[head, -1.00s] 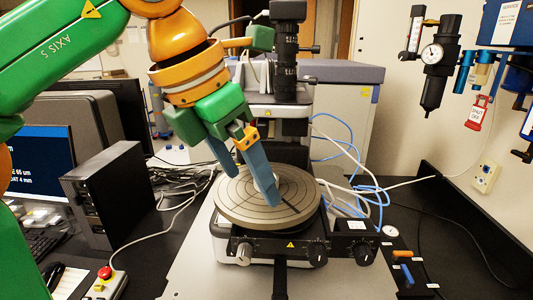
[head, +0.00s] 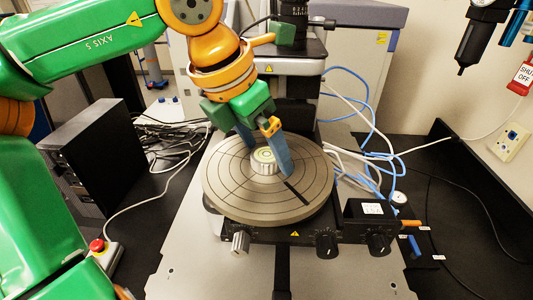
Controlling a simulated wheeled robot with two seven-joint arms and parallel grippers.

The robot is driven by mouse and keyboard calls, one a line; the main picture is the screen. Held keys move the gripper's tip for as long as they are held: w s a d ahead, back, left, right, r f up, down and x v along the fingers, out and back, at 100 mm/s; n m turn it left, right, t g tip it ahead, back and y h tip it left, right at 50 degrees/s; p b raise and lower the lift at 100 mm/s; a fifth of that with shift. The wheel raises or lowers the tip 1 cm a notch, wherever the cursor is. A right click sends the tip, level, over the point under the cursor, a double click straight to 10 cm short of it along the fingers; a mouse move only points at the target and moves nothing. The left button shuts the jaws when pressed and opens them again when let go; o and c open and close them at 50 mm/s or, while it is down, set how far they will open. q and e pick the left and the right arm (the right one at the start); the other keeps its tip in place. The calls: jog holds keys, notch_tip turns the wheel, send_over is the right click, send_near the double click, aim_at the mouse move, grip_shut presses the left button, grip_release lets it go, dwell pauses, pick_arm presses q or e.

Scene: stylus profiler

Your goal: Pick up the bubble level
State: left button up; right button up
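The bubble level (head: 264,161) is a small round silvery-white piece with a pale greenish top. It sits on the round grey stage disc (head: 235,204), near its middle. My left gripper (head: 269,160) reaches down over the disc with its two blue fingers spread, one behind and left of the level and one at its right side. The fingers look open around it; whether either touches is hard to tell. The right finger hides a little of the level's edge. My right gripper is not in view.
The microscope column (head: 293,25) stands close behind the gripper. Knobs (head: 327,245) line the stage's front. Blue and white cables (head: 372,150) lie to the right. A black computer box (head: 92,160) and a red stop button (head: 97,245) are at left.

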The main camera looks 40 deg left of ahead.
aim_at(264, 156)
pick_arm(q)
jog(key=shift+s+d+r, duration=0.2)
jog(key=shift+s+d, duration=0.1)
jog(key=shift+s, duration=0.1)
grip_shut()
jog(key=shift+w+a, duration=0.1)
jog(key=shift+w, duration=0.1)
jog(key=shift+w+a+r, duration=0.1)
jog(key=shift+r, duration=0.2)
notch_tip(264, 156, up, 9)
jog(key=shift+r, duration=0.15)
jog(key=c, duration=0.9)
grip_release()
jog(key=shift+d, duration=0.2)
grip_shut()
